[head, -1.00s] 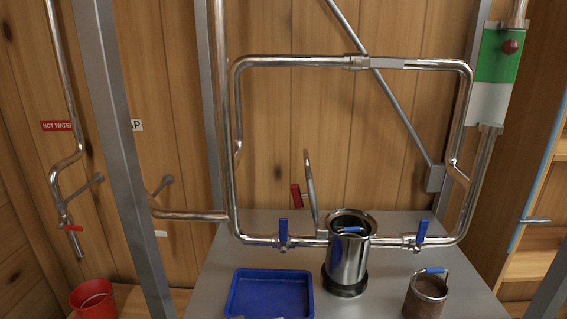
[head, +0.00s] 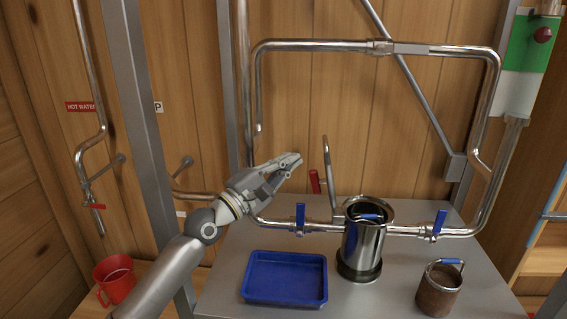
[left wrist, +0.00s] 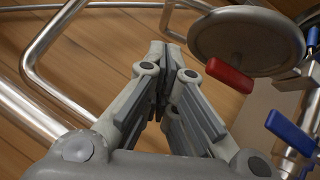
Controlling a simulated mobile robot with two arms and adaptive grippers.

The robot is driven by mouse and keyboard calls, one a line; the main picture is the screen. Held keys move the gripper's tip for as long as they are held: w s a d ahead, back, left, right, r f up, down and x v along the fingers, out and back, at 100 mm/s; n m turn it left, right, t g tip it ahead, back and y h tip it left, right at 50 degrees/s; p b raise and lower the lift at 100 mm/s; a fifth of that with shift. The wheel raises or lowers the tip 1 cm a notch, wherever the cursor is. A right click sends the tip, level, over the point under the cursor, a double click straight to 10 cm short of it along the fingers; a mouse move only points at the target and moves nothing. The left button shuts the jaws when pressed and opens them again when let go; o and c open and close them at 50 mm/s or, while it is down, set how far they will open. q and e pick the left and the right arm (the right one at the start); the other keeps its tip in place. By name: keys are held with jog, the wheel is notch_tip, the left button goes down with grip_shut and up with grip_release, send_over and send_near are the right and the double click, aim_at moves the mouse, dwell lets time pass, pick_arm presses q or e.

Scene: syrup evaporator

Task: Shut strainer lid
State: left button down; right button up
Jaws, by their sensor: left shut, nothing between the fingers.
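The strainer (head: 364,246) is a shiny metal cylinder standing on the grey table, its top open. A blue-handled basket (head: 368,217) shows inside its mouth. Its round lid (head: 329,178) stands upright on the left side of the rim, seen nearly edge-on in the head view, with a red handle (head: 314,181) to its left. In the left wrist view the lid (left wrist: 246,40) is a grey disc at upper right, with the red handle (left wrist: 229,75) just below. My left gripper (head: 297,160) is shut and empty, left of the lid and apart from it. My right gripper is not in view.
Blue-handled valves (head: 300,219) and (head: 438,222) flank the strainer on the pipe. A blue tray (head: 285,278) sits at front left of the table, and a brown basket with a blue handle (head: 439,288) at right. A pipe loop rises behind. A red mug (head: 116,280) stands far left.

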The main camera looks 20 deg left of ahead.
pick_arm(q)
jog(key=p+x, duration=0.1)
jog(key=x, duration=0.5)
jog(key=shift+w+d, duration=0.2)
jog(key=shift+w, duration=0.1)
jog(key=shift+r, duration=0.1)
